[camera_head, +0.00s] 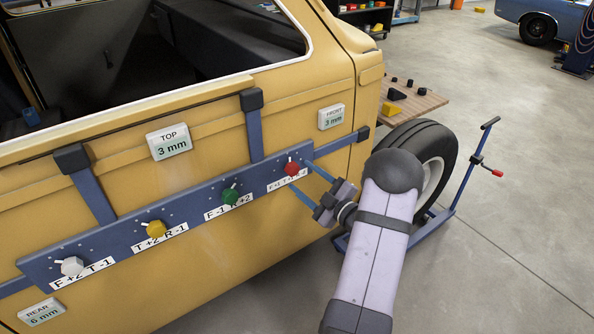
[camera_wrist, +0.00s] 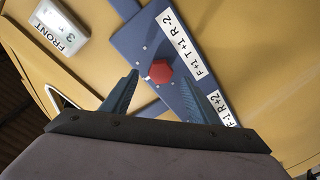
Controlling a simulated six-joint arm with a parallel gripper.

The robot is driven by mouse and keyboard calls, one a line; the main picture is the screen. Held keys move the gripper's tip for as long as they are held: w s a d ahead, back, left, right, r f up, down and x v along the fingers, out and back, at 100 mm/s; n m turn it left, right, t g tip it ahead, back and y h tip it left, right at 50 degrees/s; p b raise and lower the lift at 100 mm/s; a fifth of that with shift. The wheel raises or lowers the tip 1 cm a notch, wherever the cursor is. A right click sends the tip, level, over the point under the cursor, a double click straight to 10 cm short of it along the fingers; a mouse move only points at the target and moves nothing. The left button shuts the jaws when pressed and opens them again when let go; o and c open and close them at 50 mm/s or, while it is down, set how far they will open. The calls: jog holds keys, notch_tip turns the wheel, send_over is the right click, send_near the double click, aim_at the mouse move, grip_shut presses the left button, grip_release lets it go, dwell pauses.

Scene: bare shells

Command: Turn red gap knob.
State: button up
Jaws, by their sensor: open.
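The red knob (camera_head: 291,168) is the rightmost of the knobs on a blue bar (camera_head: 105,246) fixed across the yellow car door. In the wrist view the red knob (camera_wrist: 160,71) looks six-sided, above a label reading F+1 T+1 R-2. My gripper (camera_head: 313,183) is open just right of and below the red knob. In the wrist view its two fingers (camera_wrist: 160,85) stand apart, with the knob seen between and slightly beyond their tips. No contact shows. Green (camera_head: 229,196), yellow (camera_head: 156,229) and white (camera_head: 72,266) knobs sit further left.
Gap displays on the car read TOP 3 mm (camera_head: 169,142), FRONT 3 mm (camera_head: 331,116) and REAR 6 mm (camera_head: 43,314). Blue brackets rise from the bar. A wheel (camera_head: 436,160) on a blue stand and a wooden table (camera_head: 414,103) are to the right. The floor beyond is open.

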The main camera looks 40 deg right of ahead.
aim_at(295, 171)
jog(key=shift+w+a+p, duration=0.15)
jog(key=shift+w+p, duration=0.3)
jog(key=shift+w, duration=1.4)
jog(key=c, duration=1)
jog(key=shift+c, duration=0.2)
jog(key=shift+m, duration=0.3)
jog(key=m+b, duration=0.1)
jog(key=m, duration=0.3)
jog(key=shift+f, duration=0.1)
jog(key=shift+m+t+b, duration=0.3)
jog(key=shift+m+b, duration=0.1)
jog(key=shift+m, duration=1.8)
